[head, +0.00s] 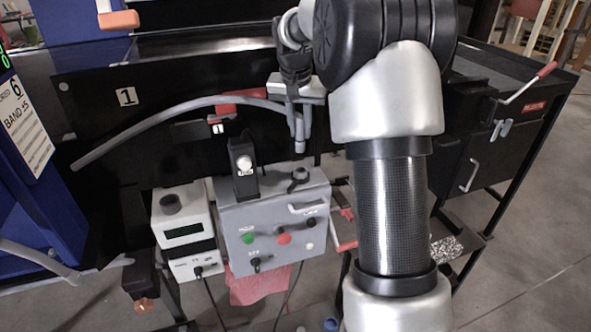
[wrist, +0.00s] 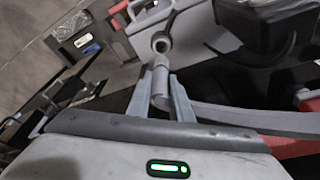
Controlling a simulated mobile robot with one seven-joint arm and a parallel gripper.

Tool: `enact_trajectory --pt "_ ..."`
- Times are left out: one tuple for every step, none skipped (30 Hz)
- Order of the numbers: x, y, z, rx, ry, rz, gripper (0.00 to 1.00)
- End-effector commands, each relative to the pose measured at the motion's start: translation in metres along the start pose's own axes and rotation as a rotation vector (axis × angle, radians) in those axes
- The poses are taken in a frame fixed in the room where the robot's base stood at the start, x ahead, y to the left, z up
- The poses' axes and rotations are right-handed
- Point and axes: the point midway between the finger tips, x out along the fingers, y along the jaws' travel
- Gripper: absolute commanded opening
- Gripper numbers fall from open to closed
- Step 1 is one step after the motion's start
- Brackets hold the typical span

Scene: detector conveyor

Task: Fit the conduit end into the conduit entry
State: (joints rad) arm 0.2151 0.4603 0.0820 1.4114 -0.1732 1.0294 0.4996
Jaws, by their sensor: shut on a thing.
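My gripper (head: 298,118) is shut on the grey conduit (head: 175,107) near its end and points down. In the wrist view my gripper (wrist: 163,98) has one finger on each side of the conduit end (wrist: 160,75). The conduit arches away to the left in the head view. The conduit entry (head: 299,175) is a dark round fitting on top of the grey control box (head: 230,215). In the head view the conduit end hangs above it with a gap. In the wrist view the round entry (wrist: 161,44) shows just beyond the conduit end; contact is hard to judge there.
A black post with a light knob (head: 243,168) stands on the box, left of the entry. A beige meter unit (head: 183,222) sits left of the box. A black panel (head: 100,120) stands behind.

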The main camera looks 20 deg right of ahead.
Motion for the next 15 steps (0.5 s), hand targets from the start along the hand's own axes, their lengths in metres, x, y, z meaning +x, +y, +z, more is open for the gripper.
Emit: enact_trajectory --pt "0.003 0.001 -0.001 0.008 -0.002 0.003 0.0" --pt "0.007 0.002 0.0 0.011 -0.003 0.004 0.0" --pt "0.013 0.002 0.002 0.013 -0.005 0.006 0.0" --pt "0.018 0.002 0.003 0.012 -0.005 0.006 0.0" --pt "0.023 0.002 0.005 0.012 -0.005 0.006 0.0" --pt "0.029 0.002 0.006 0.011 -0.004 0.006 0.0" --pt "0.033 0.002 0.007 0.011 -0.003 0.005 0.0" --pt "0.037 0.002 0.008 0.012 -0.003 0.005 0.0" --pt "0.04 0.002 0.009 0.012 -0.003 0.005 0.0" --pt "0.043 0.002 0.01 0.012 -0.002 0.004 0.0" --pt "0.045 0.002 0.01 0.012 -0.002 0.004 0.0" --pt "0.049 0.002 0.011 0.012 -0.002 0.004 0.0" --pt "0.053 0.002 0.013 0.012 -0.003 0.004 0.0" --pt "0.058 0.002 0.014 0.011 -0.004 0.004 0.0" --pt "0.065 0.002 0.017 0.011 -0.004 0.005 0.0"
